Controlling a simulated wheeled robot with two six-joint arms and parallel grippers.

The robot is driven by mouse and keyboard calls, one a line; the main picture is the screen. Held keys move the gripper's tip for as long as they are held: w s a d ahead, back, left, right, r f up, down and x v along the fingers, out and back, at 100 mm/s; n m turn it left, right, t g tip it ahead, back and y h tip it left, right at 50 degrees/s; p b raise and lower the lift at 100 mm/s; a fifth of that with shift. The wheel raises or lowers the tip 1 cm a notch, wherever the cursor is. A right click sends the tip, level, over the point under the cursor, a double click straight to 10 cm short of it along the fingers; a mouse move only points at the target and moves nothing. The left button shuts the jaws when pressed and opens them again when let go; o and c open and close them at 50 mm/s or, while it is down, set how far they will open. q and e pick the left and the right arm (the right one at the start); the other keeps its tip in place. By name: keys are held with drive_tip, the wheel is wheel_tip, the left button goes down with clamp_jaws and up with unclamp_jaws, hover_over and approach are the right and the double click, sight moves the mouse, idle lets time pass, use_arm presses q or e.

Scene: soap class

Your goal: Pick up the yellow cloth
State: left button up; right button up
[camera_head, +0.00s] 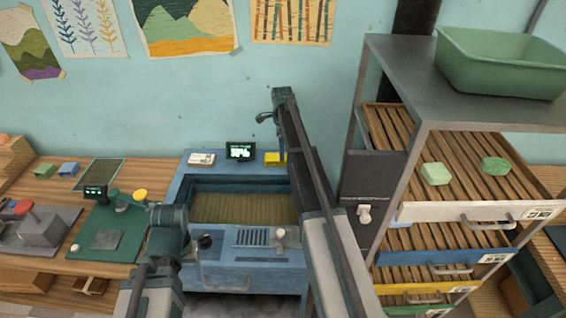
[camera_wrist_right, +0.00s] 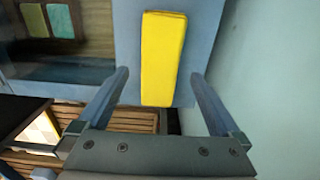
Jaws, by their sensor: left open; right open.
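The yellow cloth (camera_head: 274,158) is a small folded block on the back right rim of the blue workstation (camera_head: 222,277). In the right wrist view the cloth (camera_wrist_right: 163,58) lies lengthwise between the two fingers of my open right gripper (camera_wrist_right: 160,76). The fingers hold nothing, and their distance from the cloth is hard to judge. In the head view my right arm reaches up beside the cloth, and its fingers are hard to make out. My left gripper (camera_head: 168,216) is at the workstation's front left, away from the cloth. Its fingers are not clear.
A small display (camera_head: 240,151) and a white block (camera_head: 201,159) share the back rim. The wall is close behind. A shelf rack (camera_head: 452,211) with soap bars stands at the right, with a green basin (camera_head: 500,65) on top. A wooden bench (camera_head: 59,188) is at the left.

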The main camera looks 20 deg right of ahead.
drive_tip(key=f+b, duration=0.3)
drive_tip(key=f, duration=0.1)
drive_tip(key=shift+d+f, duration=0.1)
drive_tip(key=shift+d, duration=0.1)
use_arm(q)
wheel_tip(320, 180, down, 4)
drive_tip(key=shift+r, duration=0.1)
use_arm(e)
drive_tip(key=shift+c, duration=0.2)
drive_tip(key=c, duration=1.3)
drive_tip(key=shift+r, duration=0.25)
wheel_tip(320, 180, up, 3)
drive_tip(key=p, duration=0.3)
drive_tip(key=shift+f, duration=0.15)
drive_tip(key=shift+r+p, duration=0.4)
drive_tip(key=shift+r, duration=0.05)
use_arm(q)
wheel_tip(320, 180, up, 5)
drive_tip(key=shift+f+p, duration=0.1)
drive_tip(key=shift+p, duration=0.45)
use_arm(e)
drive_tip(key=s+a, duration=0.2)
drive_tip(key=s, duration=0.3)
drive_tip(key=s+a, duration=0.2)
drive_tip(key=s, duration=0.2)
drive_tip(key=s+a+r, duration=0.1)
drive_tip(key=s+a, duration=0.1)
drive_tip(key=s, duration=0.3)
drive_tip(key=shift+s+a, duration=0.3)
drive_tip(key=shift+s, duration=0.05)
